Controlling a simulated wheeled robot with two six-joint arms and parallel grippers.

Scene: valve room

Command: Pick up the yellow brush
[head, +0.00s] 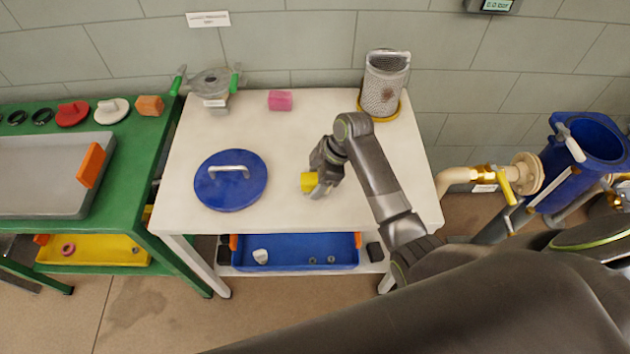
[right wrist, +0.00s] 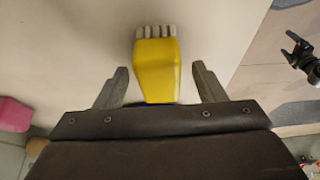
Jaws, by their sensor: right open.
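The yellow brush (head: 309,182) is on the white table (head: 285,125), right of the blue lid. In the right wrist view the brush (right wrist: 156,70) has a yellow block body and pale bristles at its far end. My right gripper (head: 318,186) is at the brush from above. Its two fingers (right wrist: 161,80) are apart, one on each side of the brush, with a gap on both sides. The near end of the brush is close to the gripper's palm. My left gripper does not show.
A round blue lid (head: 231,181) with a pale handle lies to the left. A pink block (head: 280,100), a strainer basket (head: 384,84) and a metal device with green handles (head: 212,84) stand at the back. A blue tray (head: 296,250) is on the shelf below.

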